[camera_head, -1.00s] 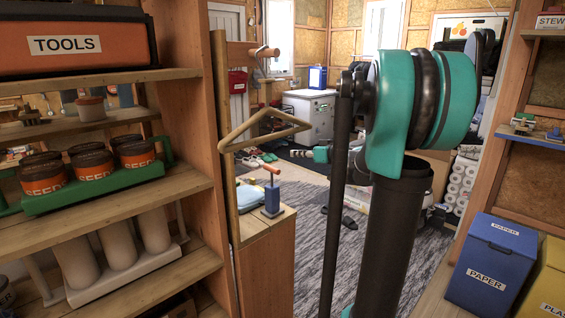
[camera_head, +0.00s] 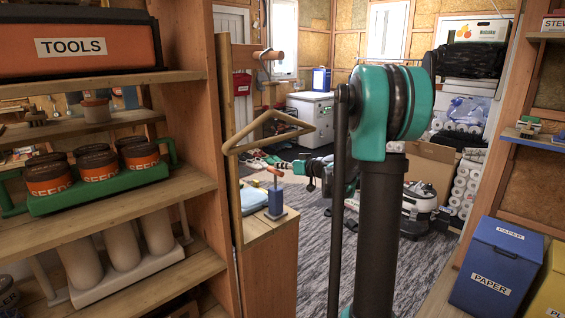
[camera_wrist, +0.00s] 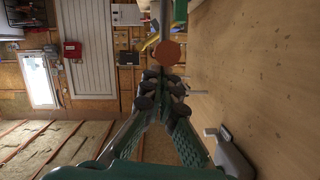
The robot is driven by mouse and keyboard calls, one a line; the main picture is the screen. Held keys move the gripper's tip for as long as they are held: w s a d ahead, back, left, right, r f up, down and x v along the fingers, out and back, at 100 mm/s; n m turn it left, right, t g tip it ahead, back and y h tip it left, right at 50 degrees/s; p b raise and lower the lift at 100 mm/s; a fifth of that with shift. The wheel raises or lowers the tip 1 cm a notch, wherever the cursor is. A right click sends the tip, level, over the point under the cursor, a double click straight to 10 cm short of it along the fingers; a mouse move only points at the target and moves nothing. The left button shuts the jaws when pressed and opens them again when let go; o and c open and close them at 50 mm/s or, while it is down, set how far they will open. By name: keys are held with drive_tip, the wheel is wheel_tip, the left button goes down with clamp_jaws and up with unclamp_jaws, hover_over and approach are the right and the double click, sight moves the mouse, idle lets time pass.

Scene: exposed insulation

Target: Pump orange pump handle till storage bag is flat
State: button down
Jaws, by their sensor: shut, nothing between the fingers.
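The pump (camera_head: 276,203) has a blue body and an orange handle (camera_head: 275,172). It stands upright on the wooden cabinet top, left of centre in the head view. A pale blue bag (camera_head: 253,200) lies beside it on the left, partly hidden; how full it is I cannot tell. My gripper (camera_head: 300,168) is to the right of the pump handle, small and partly hidden by my arm. In the wrist view my gripper (camera_wrist: 162,84) is shut and empty. An orange round end, apparently the handle (camera_wrist: 167,53), shows just beyond the fingertips.
A wooden triangular frame (camera_head: 270,130) juts out above the pump. Shelves with a tools box (camera_head: 75,47) and seed jars (camera_head: 95,165) fill the left. A blue paper bin (camera_head: 498,265) stands at right. The rug (camera_head: 310,250) has some free floor.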

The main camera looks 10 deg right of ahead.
sight(275, 182)
drive_tip(key=shift+f, duration=0.1)
drive_tip(key=shift+f, duration=2.75)
